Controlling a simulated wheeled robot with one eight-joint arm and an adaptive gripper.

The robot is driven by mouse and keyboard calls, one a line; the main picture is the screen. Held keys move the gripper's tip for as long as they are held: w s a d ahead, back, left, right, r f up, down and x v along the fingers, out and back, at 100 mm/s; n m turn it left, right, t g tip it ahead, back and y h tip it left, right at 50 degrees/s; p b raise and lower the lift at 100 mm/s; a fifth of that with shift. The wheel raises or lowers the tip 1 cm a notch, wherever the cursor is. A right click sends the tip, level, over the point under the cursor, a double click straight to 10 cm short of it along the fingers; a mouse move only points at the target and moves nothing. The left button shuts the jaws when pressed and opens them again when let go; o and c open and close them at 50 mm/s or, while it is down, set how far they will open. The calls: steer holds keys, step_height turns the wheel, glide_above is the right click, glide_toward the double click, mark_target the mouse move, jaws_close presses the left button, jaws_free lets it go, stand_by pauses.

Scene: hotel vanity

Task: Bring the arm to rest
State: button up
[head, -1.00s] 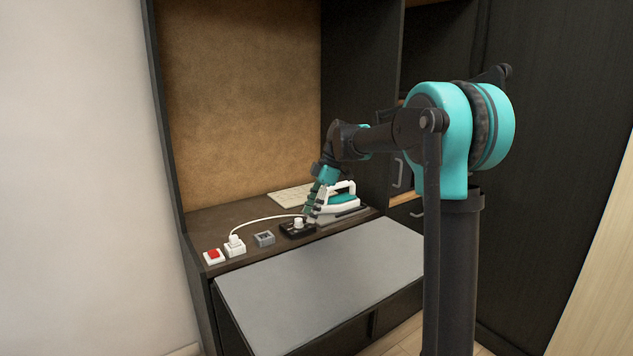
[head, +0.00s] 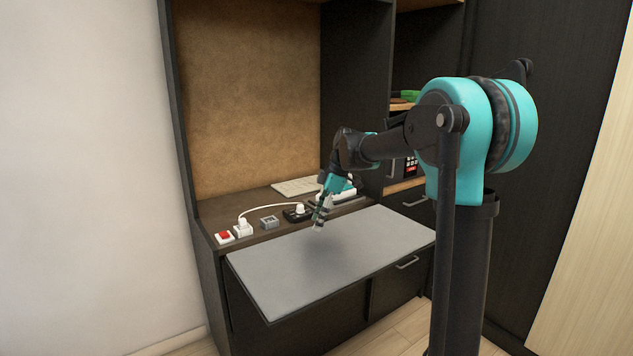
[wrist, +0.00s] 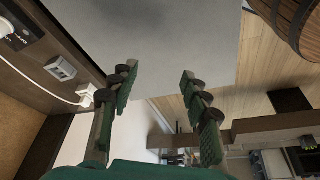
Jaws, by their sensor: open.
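My gripper (head: 318,225) hangs over the grey board (head: 290,272) on the vanity front, near the board's back edge in the head view. In the wrist view my gripper (wrist: 160,82) has its two green fingers well apart, with nothing between them. The grey board (wrist: 190,40) lies beyond the fingertips. My arm is bent, reaching out from the column at the right of the head view. My gripper partly hides the white and teal iron (head: 343,194) behind it.
On the vanity top stand a red switch (head: 224,237), a white plug adapter (head: 243,230) with a cord, a grey socket (head: 269,222) and a black socket block (head: 293,216). A keyboard-like pale panel (head: 296,187) lies behind. A wooden barrel (wrist: 300,25) shows in the wrist view.

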steer(key=s+d+f+m+t+h, duration=0.2)
steer(key=s+d+f+m, duration=0.7)
steer(key=s, duration=0.4)
steer(key=s+d+f+m+t+h, duration=0.2)
steer(key=s+d+f+m, duration=0.7)
steer(key=s, duration=0.4)
steer(key=shift+s+d+f+t, duration=0.25)
steer(key=shift+f+t, duration=0.05)
steer(key=shift+f, duration=0.25)
